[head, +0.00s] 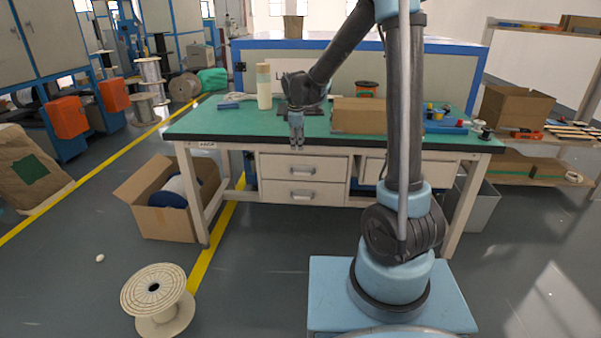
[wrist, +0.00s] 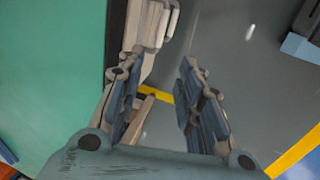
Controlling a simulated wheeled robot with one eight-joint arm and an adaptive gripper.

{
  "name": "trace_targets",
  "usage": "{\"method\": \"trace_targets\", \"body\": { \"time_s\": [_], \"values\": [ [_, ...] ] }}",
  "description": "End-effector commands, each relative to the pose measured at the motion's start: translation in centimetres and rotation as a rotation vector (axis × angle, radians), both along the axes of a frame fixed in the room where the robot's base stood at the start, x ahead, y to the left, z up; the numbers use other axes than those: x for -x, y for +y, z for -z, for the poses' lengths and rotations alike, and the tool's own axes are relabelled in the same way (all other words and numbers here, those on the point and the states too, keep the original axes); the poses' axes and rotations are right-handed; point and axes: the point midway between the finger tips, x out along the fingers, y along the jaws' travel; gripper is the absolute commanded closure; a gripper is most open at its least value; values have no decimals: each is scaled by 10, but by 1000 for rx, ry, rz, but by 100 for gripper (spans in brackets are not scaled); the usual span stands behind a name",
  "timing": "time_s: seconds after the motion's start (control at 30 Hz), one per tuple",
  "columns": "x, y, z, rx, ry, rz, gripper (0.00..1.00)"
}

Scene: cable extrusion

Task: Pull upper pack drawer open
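The workbench carries a beige upper drawer (head: 275,168) under its green top, with a small handle (head: 303,171) on its front. The drawer appears closed. A similar lower drawer (head: 275,190) sits directly below it. My gripper (head: 297,147) points down in front of the bench's front edge, just above the upper drawer's handle. In the wrist view my gripper (wrist: 160,65) has its two fingers apart with nothing between them. A beige drawer front with a handle (wrist: 166,22) shows beyond the left fingertip, and I cannot tell which drawer it is.
The green bench top (head: 230,125) holds a cardboard box (head: 358,116) and a tall beige roll (head: 264,87). Another drawer (head: 375,170) is to the right, partly behind my arm. An open carton (head: 165,222) and a cable reel (head: 157,295) stand on the floor at left. Floor before the drawers is clear.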

Motion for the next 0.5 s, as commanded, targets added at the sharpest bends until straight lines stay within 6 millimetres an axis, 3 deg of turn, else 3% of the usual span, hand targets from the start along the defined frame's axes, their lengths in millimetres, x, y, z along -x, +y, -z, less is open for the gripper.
{"method": "trace_targets", "body": {
  "time_s": [0.5],
  "values": [
    [-20, -5, 68, -1, 0, 8, 66]
  ]
}}
